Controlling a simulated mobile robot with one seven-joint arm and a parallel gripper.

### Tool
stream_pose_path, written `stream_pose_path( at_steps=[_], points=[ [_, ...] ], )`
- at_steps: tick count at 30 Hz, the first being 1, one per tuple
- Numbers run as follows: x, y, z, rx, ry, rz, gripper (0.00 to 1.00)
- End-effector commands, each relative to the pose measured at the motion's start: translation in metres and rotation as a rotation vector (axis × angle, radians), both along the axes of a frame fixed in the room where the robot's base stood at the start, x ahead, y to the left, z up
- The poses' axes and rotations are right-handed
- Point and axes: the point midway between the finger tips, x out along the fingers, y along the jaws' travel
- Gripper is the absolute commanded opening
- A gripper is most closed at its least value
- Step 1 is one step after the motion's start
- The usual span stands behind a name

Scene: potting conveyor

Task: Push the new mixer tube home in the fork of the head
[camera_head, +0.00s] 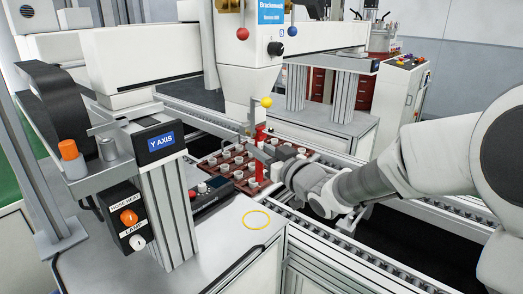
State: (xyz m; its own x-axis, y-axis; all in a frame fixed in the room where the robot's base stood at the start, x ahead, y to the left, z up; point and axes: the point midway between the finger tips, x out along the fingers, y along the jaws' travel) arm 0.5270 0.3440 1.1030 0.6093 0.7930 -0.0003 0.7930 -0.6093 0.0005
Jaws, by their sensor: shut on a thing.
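The white dispensing head (249,82) hangs from the gantry over the conveyor. A narrow pale part reaches down below it, beside a lever with a yellow ball (267,101). The fork itself is too small to make out. A slim red upright piece (260,135), which looks like the mixer tube, stands below the yellow ball. My gripper (262,152) comes in from the right at the height of this piece and is shut on it. The gripper's fingers hide part of the piece. I cannot tell whether its top is seated in the fork.
A dark red tray (209,162) with several pale round parts sits on the conveyor under the head. A grey bench (228,226) with a yellow ring (256,219) is in front. The Y AXIS post (167,205) stands at left. Conveyor rails (372,268) run below my arm.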

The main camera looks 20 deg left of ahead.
Motion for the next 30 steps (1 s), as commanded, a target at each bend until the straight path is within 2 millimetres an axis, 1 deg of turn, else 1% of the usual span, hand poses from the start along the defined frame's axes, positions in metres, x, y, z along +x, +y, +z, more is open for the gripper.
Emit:
stream_pose_path(
  at_steps=[13, 14, 15, 19, 20, 30],
  points=[
    [0.0039, 0.0109, -0.0001, 0.0, 0.0, 0.001, 0.0],
    [0.004, 0.011, 0.0001, 0.0, 0.0, 0.0, 0.26],
    [0.0039, 0.0107, 0.0003, 0.0, 0.0, 0.0, 0.33],
    [0.004, 0.0106, 0.0003, 0.0, 0.0, 0.0, 0.56],
    [0.004, 0.0105, 0.0002, 0.0, 0.0, 0.0, 0.59],
    [0.0025, 0.0078, 0.0002, -0.001, 0.001, -0.001, 0.59]
  ],
)
